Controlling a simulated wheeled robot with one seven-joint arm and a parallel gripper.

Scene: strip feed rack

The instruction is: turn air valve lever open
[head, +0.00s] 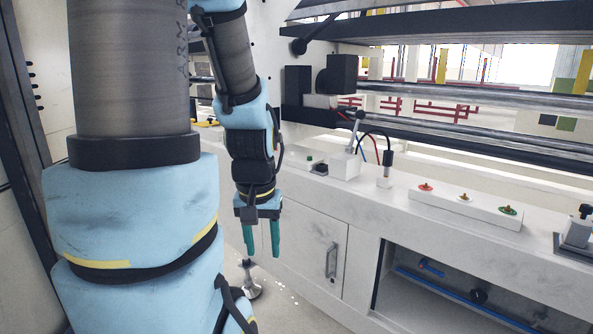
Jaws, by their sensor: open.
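My gripper (262,236) hangs pointing down left of centre, with its two teal fingers apart and nothing between them. It is in front of the white cabinet and does not touch a lever. I cannot tell for sure which part is the air valve lever. A metal lever (354,135) with a black knob stands nearly upright on a white box on the counter, right of and above my gripper. In the open bay below, a blue pipe (455,298) carries a dark round fitting (478,296), and a short blue bar (432,267) sits above it.
The white counter (400,200) holds a strip with red, orange and green knobs (463,198) and a black-handled device (580,228) at far right. Metal rollers (470,97) run above. A cabinet door handle (332,260) sticks out right of my gripper.

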